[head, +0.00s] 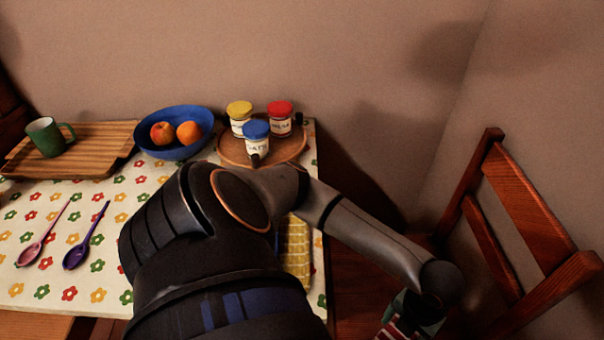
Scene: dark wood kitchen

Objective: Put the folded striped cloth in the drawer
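A single arm of mine crosses the middle of the head view and bends to the lower right; I cannot tell for sure which arm it is. Its far end is by the bottom edge, and no gripper fingers can be made out. Beside that end, a small patch of red and white striped material (396,328) shows, mostly cut off; I cannot tell whether it is the cloth or is held. A yellow patterned cloth (296,246) lies on the table's right side, partly hidden behind the arm. No drawer can be clearly made out.
The flowered tablecloth (112,215) carries pink (40,240) and purple (85,240) spoons. Behind are a wooden board (95,155) with a green mug (47,136), a blue fruit bowl (178,151), and a round tray (232,154) with three jars. A wooden chair (525,210) stands right.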

